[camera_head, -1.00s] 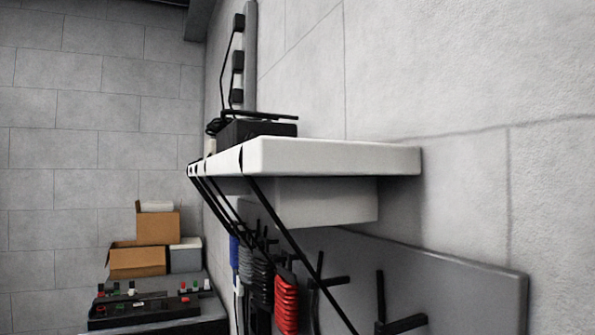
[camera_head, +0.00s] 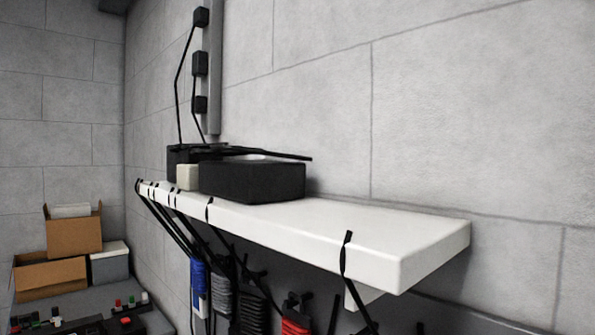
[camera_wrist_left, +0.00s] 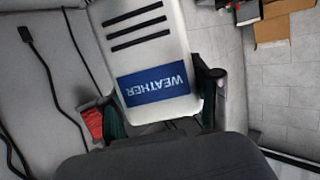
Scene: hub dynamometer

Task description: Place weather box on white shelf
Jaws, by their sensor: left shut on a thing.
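The weather box (camera_wrist_left: 152,50) is white with dark slots and a blue label reading WEATHER, upside down in the left wrist view. My left gripper (camera_wrist_left: 160,122) is shut on it, with one finger on each side. The white shelf (camera_head: 395,240) is wall-mounted and seen from the front and slightly above in the head view. Its right half is bare. Neither gripper nor the weather box shows in the head view.
A black box (camera_head: 252,181) and a small cream block (camera_head: 187,177) stand on the shelf's left part. Black straps and coiled cables, one red (camera_head: 296,326), hang below. Cardboard boxes (camera_head: 74,232) stand at the lower left.

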